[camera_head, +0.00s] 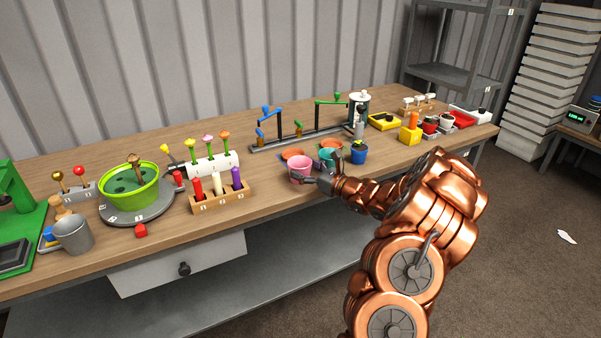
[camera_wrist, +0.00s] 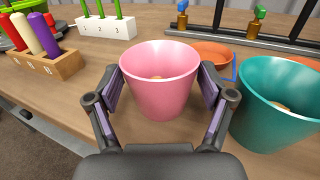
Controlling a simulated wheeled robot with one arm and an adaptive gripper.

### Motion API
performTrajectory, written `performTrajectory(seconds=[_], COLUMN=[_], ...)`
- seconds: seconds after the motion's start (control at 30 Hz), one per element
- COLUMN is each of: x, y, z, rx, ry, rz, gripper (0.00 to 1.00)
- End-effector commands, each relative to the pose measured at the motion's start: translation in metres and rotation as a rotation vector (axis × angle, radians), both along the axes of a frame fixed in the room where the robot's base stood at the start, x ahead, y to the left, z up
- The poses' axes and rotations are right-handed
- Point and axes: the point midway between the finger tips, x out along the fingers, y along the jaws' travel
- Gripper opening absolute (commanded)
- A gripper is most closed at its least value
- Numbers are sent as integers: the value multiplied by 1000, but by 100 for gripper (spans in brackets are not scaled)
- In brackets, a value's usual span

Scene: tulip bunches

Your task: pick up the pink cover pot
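The pink cover pot (camera_head: 300,169) stands upright near the front edge of the wooden workbench. In the wrist view the pink pot (camera_wrist: 158,92) is centred between the two fingers of my gripper (camera_wrist: 160,85), one finger on its left side and one on its right. The fingers look spread, with narrow gaps beside the lower pot wall; I cannot tell whether the tips touch it. Something small and orange-brown shows inside the pot. In the head view my gripper (camera_head: 316,181) reaches the pot from the front right.
Orange saucers (camera_wrist: 212,54) lie behind. A wooden rack (camera_head: 222,200) of coloured cylinders is left. Bare bench lies between rack and pot.

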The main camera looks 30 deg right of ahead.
Motion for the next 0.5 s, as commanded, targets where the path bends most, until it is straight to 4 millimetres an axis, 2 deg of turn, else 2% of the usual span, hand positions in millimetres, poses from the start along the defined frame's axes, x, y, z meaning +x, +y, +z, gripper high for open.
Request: performTrajectory(seconds=[0.07, 0.37, 0.5], x=[0, 0, 0], y=[0, 0, 0], z=[0, 0, 0], rx=[0, 0, 0], ry=[0, 0, 0], rz=[0, 0, 0], gripper=[68, 37, 35])
